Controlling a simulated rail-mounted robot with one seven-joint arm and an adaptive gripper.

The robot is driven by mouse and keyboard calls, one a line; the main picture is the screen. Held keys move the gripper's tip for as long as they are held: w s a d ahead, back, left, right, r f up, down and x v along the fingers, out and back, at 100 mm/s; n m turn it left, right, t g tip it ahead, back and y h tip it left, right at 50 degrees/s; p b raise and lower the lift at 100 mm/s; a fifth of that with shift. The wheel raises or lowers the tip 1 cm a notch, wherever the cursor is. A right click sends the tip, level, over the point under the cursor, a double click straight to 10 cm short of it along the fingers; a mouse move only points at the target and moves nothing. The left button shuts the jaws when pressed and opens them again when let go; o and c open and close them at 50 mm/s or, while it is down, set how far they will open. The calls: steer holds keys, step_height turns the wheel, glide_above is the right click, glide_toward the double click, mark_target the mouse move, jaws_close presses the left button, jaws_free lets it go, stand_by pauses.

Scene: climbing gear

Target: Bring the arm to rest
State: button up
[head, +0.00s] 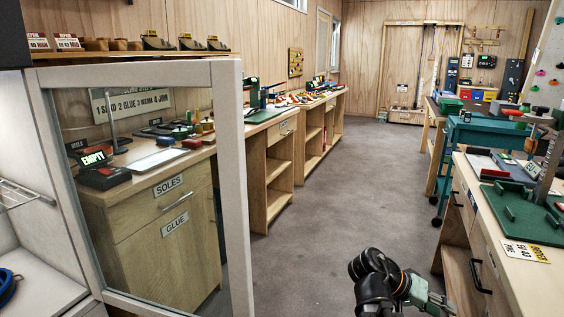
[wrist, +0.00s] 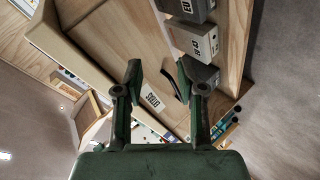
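My arm (head: 375,285) shows at the bottom right of the head view, over the grey aisle floor. My green gripper (head: 432,303) is partly cut off by the lower edge there. In the wrist view my gripper (wrist: 158,78) has its two dark green fingers apart, with nothing held between them. Behind the fingers, and apart from them as far as I can tell, is a wooden cabinet front with a white label (wrist: 153,98) and a dark handle (wrist: 172,87).
A glass-panelled frame (head: 232,180) stands at the left, before the SOLES and GLUE cabinet (head: 165,235). A bench with a green mat (head: 520,212) is close on the right. Grey labelled boxes (wrist: 196,40) show in the wrist view. The aisle floor (head: 340,180) is clear.

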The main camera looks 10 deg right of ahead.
steer(key=a+f+n+y+p, duration=0.3)
steer(key=a+f+p, duration=0.3)
steer(key=f, duration=0.4)
steer(key=a+f+n+y+p, duration=0.2)
steer(key=a+f+n+p, duration=0.2)
steer(key=a+f+p, duration=0.4)
steer(key=s+a+f+g+y+p, duration=0.1)
steer(key=s+a+f+y+p, duration=0.1)
steer(key=s+a, duration=0.3)
steer(key=s+a+f+n+g+y+p, duration=0.1)
steer(key=s+a+f+y+p, duration=0.1)
steer(key=s+a+f+p, duration=0.3)
steer(key=s+a+f+n+g+y+p, duration=0.1)
steer(key=s+a, duration=0.4)
steer(key=s, duration=0.7)
step_height(320, 180, down, 3)
steer(key=shift+r+y+p, duration=0.2)
steer(key=shift+y+p, duration=0.4)
steer(key=shift+p, duration=0.65)
